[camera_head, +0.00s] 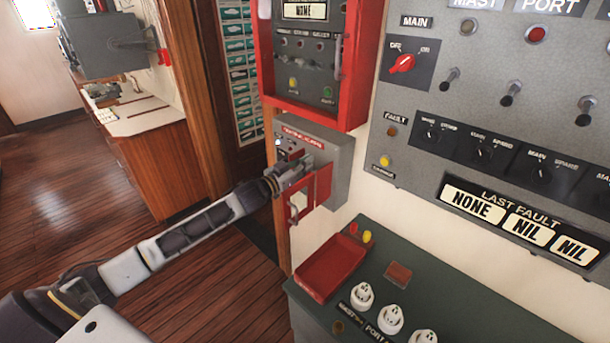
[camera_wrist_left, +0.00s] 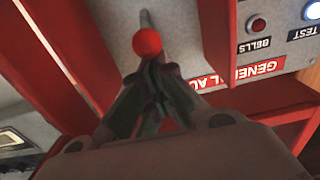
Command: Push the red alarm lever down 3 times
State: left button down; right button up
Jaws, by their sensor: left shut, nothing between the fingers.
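The red alarm lever shows in the left wrist view as a round red knob (camera_wrist_left: 147,42) on a thin grey rod. In the head view I cannot make it out behind my gripper. My left gripper (camera_head: 300,172) is in front of the box. In the left wrist view its fingertips (camera_wrist_left: 158,64) are together right at the knob, with nothing between them. I cannot tell whether they touch the knob. My right gripper is in neither view.
A red-framed panel (camera_head: 318,108) hangs just above the alarm box. A green console (camera_head: 440,317) with a red tray (camera_head: 331,268) and white knobs stands below right. A large grey switch panel (camera_head: 480,60) covers the right wall. Open wooden floor (camera_head: 210,285) lies at left.

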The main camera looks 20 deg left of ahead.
pick_arm(q)
jog(key=r+p+v, duration=0.1)
jog(key=p+v, duration=0.3)
jog(key=v, duration=0.4)
jog(key=shift+s, duration=0.25)
dwell(0.9)
jog(key=shift+w, duration=0.1)
dwell(0.6)
